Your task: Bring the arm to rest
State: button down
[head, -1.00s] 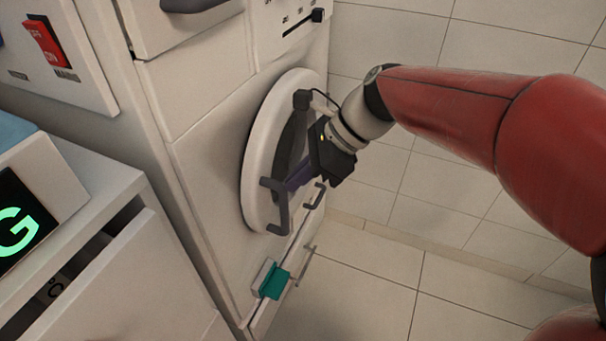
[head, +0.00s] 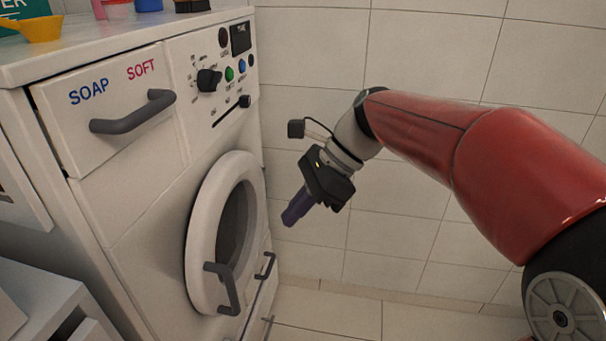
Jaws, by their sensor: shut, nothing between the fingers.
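My gripper (head: 290,217) hangs in the air right of the washing machine (head: 120,190), pointing down and left. Its purple fingers look shut, with nothing visible between them. My red arm reaches in from the right edge, bent down at the wrist. The round washer door (head: 196,240) with its grey handle (head: 222,290) is left of the gripper, with a visible gap in the picture between them. The door looks closed over the dark glass, but I cannot tell whether it is latched.
The SOAP and SOFT drawer (head: 112,112) with a grey handle is at the upper left. The control panel (head: 215,75) has a knob and buttons. A yellow scoop (head: 40,28) sits on top. A tiled wall (head: 440,60) stands behind my arm; floor (head: 345,318) below looks clear.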

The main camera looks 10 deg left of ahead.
jog(key=s+d+f+n+t+h, duration=0.3)
jog(key=s+d+n, duration=0.3)
jog(key=d, duration=0.5)
jog(key=s+d+f+n+t+h, duration=0.4)
jog(key=s+d+n, duration=0.3)
jog(key=d, duration=0.5)
jog(key=shift+f+n+t, duration=0.15)
jog(key=shift+n+t, duration=0.15)
jog(key=shift+t, duration=0.5)
jog(key=shift+a, duration=0.1)
